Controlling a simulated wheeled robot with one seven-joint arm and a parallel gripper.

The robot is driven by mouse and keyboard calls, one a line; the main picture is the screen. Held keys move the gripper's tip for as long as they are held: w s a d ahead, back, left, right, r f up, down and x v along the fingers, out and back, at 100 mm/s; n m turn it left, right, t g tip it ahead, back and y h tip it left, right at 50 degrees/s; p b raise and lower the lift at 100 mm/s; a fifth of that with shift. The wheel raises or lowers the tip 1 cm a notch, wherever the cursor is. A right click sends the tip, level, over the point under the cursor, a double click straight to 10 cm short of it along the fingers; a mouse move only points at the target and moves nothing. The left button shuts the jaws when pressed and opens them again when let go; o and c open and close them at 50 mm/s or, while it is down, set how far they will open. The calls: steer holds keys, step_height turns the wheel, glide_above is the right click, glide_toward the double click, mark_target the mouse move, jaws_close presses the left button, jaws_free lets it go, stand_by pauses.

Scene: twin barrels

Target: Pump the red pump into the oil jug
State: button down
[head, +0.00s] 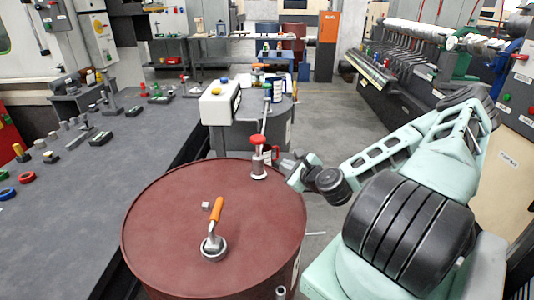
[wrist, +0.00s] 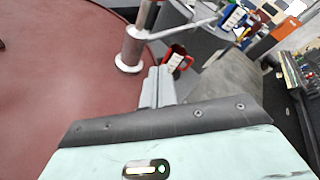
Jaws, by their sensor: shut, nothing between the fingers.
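The red pump (head: 258,142) stands upright at the far right edge of the dark red barrel top (head: 165,220). It has a red knob and a pale metal body and base. In the wrist view the pump body (wrist: 133,45) is left of the fingers, with a thin spout reaching right. A red jug with a white label (wrist: 178,62), likely the oil jug, is just beyond the fingertips, below the spout. In the head view it is partly hidden behind the pump (head: 274,153). My gripper (head: 286,163) is shut and empty, right beside the pump; its fingers also show in the wrist view (wrist: 160,72).
A grey drum (head: 278,122) holding several items stands behind. A long grey bench (head: 90,190) lies left. Open floor (head: 325,140) runs behind my arm.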

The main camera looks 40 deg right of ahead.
mark_target(258, 148)
steer(key=p+x, duration=0.1)
steer(key=x, duration=0.3)
steer(key=p+x, duration=0.2)
steer(key=x, duration=0.3)
steer(key=shift+w+r, duration=0.2)
steer(key=shift+w, duration=0.1)
steer(key=a+r+p, duration=0.2)
steer(key=shift+w+r+p, duration=0.3)
steer(key=shift+r+p, duration=0.05)
steer(key=shift+p, duration=0.05)
step_height(258, 148, up, 3)
steer(key=shift+r+p, duration=0.15)
steer(key=shift+p, duration=0.6)
